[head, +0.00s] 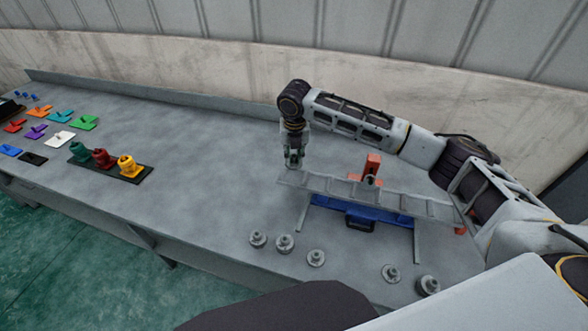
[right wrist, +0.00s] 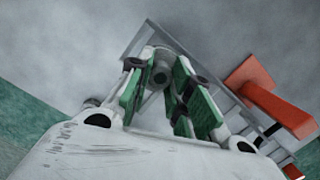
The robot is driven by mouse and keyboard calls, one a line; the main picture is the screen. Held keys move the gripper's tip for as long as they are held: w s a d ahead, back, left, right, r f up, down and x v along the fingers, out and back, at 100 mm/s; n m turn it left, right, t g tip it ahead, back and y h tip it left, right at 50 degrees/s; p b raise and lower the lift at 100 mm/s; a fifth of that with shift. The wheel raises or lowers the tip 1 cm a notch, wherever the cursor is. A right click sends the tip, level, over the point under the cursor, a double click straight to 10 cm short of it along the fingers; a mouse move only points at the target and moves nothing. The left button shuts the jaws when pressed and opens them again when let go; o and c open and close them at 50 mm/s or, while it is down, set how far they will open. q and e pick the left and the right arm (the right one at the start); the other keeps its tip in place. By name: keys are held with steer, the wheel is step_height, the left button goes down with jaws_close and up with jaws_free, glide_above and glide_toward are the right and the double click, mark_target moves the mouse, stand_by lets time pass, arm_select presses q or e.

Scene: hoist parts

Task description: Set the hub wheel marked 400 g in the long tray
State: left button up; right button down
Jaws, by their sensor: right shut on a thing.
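My right gripper (head: 293,165) is just above the left end of the long grey tray (head: 405,202), pointing down. In the right wrist view its green-padded fingers (right wrist: 160,82) are shut on a grey round hub wheel (right wrist: 160,70). No mark on this wheel can be read, and the fingers hide part of it. The tray is a row of open compartments and also shows behind the fingers in the right wrist view. I cannot tell whether the held wheel touches the tray. Several other grey hub wheels (head: 284,243) stand on the bench in front. My left gripper is not in view.
A blue piece (head: 340,207) lies under the tray, with an orange-red fixture (head: 372,167) behind. Green, red and yellow pieces (head: 103,159) stand on a dark strip at left, near several coloured plates (head: 60,137). The bench between them and the tray is clear.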

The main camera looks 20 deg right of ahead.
mark_target(294, 165)
steer(key=shift+f, duration=0.65)
steer(key=shift+f, duration=2.5)
steer(key=shift+f+p, duration=0.1)
steer(key=shift+p, duration=0.2)
steer(key=c, duration=1.3)
jaws_free()
steer(key=shift+s+a+r+b, duration=0.15)
steer(key=shift+s+r, duration=0.15)
steer(key=shift+r, duration=1.7)
steer(key=shift+s+d+r+b, duration=0.1)
steer(key=shift+s+r, duration=0.2)
steer(key=shift+r, duration=1.7)
steer(key=shift+s+a+r+b, duration=0.15)
steer(key=shift+s+r, duration=0.15)
steer(key=shift+r, duration=1.7)
